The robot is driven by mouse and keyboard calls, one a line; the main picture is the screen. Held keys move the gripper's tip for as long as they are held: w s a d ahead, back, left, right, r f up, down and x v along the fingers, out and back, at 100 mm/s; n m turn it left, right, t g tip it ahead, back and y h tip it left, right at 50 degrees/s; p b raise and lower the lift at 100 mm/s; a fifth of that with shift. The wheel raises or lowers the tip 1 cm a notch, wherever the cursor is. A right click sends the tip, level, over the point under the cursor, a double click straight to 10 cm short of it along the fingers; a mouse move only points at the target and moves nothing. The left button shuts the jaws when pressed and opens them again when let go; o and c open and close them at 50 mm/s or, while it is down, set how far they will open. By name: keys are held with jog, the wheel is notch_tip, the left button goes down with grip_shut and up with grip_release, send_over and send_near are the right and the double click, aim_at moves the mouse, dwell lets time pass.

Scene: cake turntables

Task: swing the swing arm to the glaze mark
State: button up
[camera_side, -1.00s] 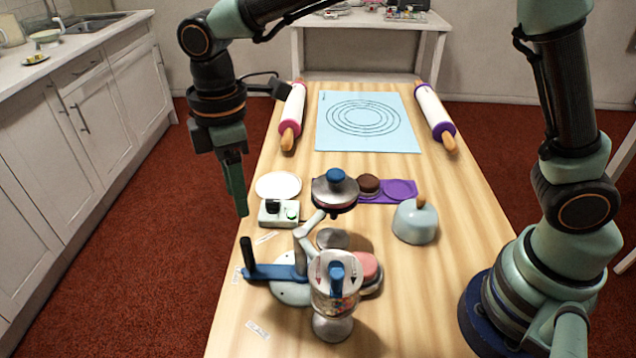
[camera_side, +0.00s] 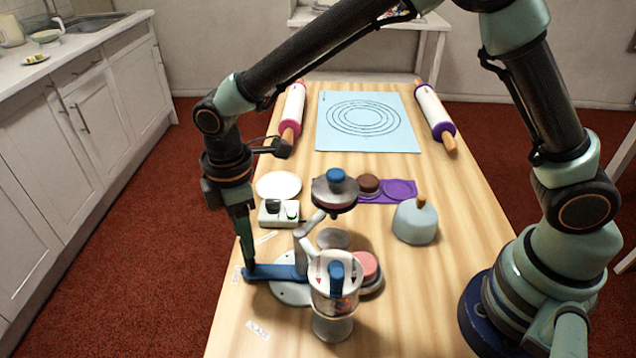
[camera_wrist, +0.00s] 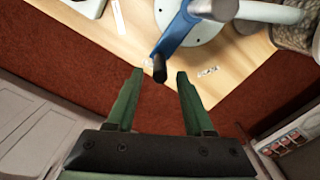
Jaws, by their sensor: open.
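The blue swing arm (camera_side: 275,272) reaches left from the round grey-white base of the turntable stand (camera_side: 290,291). Its dark upright handle is hidden by my fingers in the side view. The wrist view shows the handle (camera_wrist: 159,68) at the end of the blue arm (camera_wrist: 178,32), between my two fingertips. My gripper (camera_side: 249,257) is open, pointing down at the arm's outer end, with a gap on each side of the handle. Small white labels lie on the table around the arm (camera_side: 237,275) (camera_side: 257,329) (camera_side: 267,237); their words are too small to read, so I cannot tell which is glaze.
A small box with a dark knob (camera_side: 279,213) and a white plate (camera_side: 279,186) stand behind the swing arm. A clear container with a blue handle (camera_side: 335,290) stands in front. A grey-blue dome (camera_side: 415,222) is at right. The table's left edge is close to my gripper.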

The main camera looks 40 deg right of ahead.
jog(key=shift+f, duration=0.35)
jog(key=shift+c, duration=0.9)
grip_shut()
jog(key=shift+r, duration=0.1)
jog(key=shift+s+a, duration=0.4)
jog(key=shift+s, duration=0.2)
jog(key=shift+s+a, duration=0.4)
jog(key=shift+s, duration=0.2)
